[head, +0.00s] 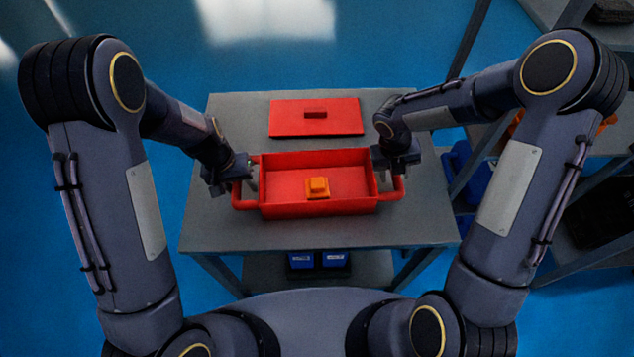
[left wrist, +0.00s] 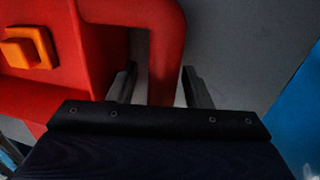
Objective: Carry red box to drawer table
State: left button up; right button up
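The red box (head: 285,207) stands open on a grey table (head: 215,228), with a loop handle at each end. An orange stepped block (head: 318,187) lies inside it; it also shows in the left wrist view (left wrist: 28,47). My left gripper (head: 243,180) is at the left handle. In the left wrist view its fingers (left wrist: 162,78) are apart on either side of the red handle (left wrist: 168,40), with a visible gap to the left finger. My right gripper (head: 393,172) is at the right handle (head: 397,193); its fingers are mostly hidden and its grip is unclear.
A red lid (head: 285,122) with a small handle lies flat behind the box. A grey rack (head: 560,262) with dark and blue items stands at the right. Blue floor (head: 130,30) is clear behind and left.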

pick_arm(q)
grip_shut()
pick_arm(e)
grip_shut()
pick_arm(q)
jog(key=shift+r, duration=0.1)
